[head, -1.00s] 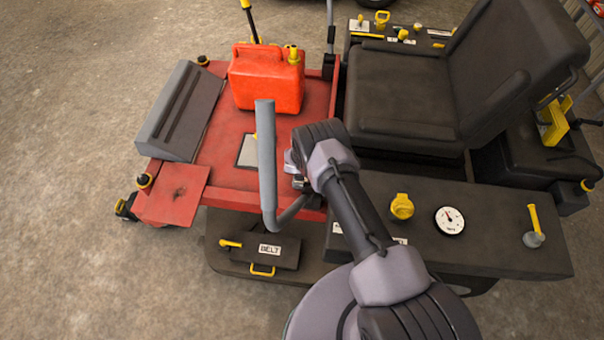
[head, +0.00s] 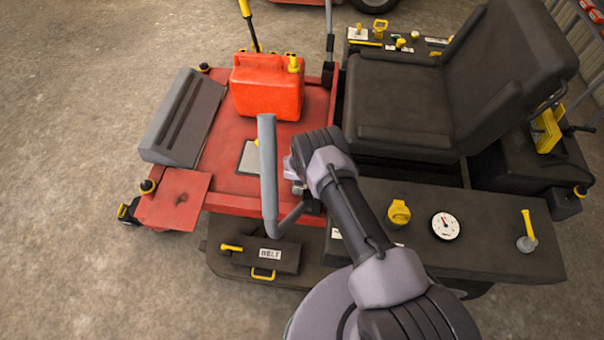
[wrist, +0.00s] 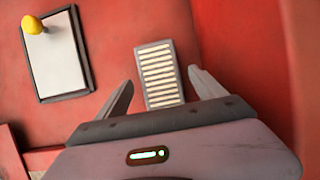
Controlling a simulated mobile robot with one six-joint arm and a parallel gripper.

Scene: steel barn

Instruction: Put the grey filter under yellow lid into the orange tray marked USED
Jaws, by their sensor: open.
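A grey-framed filter (wrist: 160,72) with cream pleats shows in the wrist view, against a red surface. My gripper (wrist: 160,82) is open, with one finger on each side of the filter's near part. I cannot tell whether the fingertips are level with it or above it. A pale panel (wrist: 62,62) with a dark frame and a yellow knob (wrist: 32,24) lies to the left of the filter. In the head view this panel (head: 249,158) is on the red deck, and my gripper (head: 294,172) is just right of it. The filter is hidden there by my arm. I see no orange tray marked USED.
A red fuel can (head: 267,88) stands on the deck behind the panel. A grey upright bar (head: 267,170) rises close left of my gripper. A black seat (head: 410,105) and a dark console (head: 475,230) are to the right. Concrete floor (head: 80,80) is clear at left.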

